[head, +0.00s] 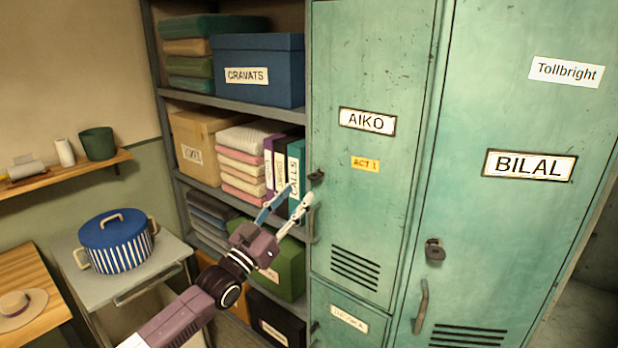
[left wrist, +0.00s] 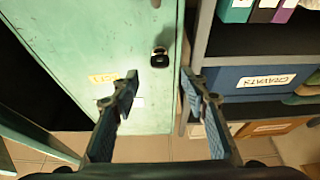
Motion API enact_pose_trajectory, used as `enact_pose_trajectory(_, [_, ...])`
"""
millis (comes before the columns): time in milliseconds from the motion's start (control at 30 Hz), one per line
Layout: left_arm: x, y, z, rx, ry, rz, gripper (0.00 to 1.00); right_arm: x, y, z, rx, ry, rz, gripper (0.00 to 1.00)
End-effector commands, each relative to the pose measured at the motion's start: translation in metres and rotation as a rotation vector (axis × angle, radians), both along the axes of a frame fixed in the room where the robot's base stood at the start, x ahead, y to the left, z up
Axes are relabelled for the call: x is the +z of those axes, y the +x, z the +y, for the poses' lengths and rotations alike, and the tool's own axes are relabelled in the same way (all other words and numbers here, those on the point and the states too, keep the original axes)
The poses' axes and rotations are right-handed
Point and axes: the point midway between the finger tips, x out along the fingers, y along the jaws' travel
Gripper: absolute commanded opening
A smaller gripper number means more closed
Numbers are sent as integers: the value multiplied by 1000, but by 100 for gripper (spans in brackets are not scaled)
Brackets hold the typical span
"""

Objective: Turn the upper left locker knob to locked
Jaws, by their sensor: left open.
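The upper left locker (head: 375,75) is green, labelled AIKO, with a yellow ACT 1 tag. Its small dark knob (head: 316,176) is on the door's left edge, above a vertical handle (head: 311,226). My left gripper (head: 299,192) is open and empty, its fingertips just below and left of the knob in the head view. In the left wrist view, turned upside down, the knob (left wrist: 159,58) appears dark, between and beyond the spread fingers of my left gripper (left wrist: 158,82), apart from them. I cannot tell which way the knob points. My right gripper is not in view.
The BILAL locker (head: 500,110) with its own dark knob (head: 434,250) stands on the right. A lower locker (head: 345,328) is beneath. Left of the lockers, a grey shelf (head: 235,102) holds boxes, binders and folded cloth. A blue striped pot (head: 117,246) sits on a side table.

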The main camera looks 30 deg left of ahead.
Motion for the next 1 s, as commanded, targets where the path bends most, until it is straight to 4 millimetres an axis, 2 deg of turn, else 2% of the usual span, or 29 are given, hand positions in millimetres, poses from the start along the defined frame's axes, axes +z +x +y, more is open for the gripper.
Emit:
enact_pose_trajectory(300, [20, 41, -3, 1, 1, 0, 41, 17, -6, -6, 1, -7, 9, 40])
enact_pose_trajectory(500, [24, 59, -4, 1, 1, 3, 41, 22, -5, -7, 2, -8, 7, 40])
enact_pose_trajectory(900, [25, 64, -5, 1, 1, 4, 41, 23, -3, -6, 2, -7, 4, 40])
enact_pose_trajectory(1000, [25, 64, -5, 1, 1, 4, 30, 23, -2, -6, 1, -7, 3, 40])
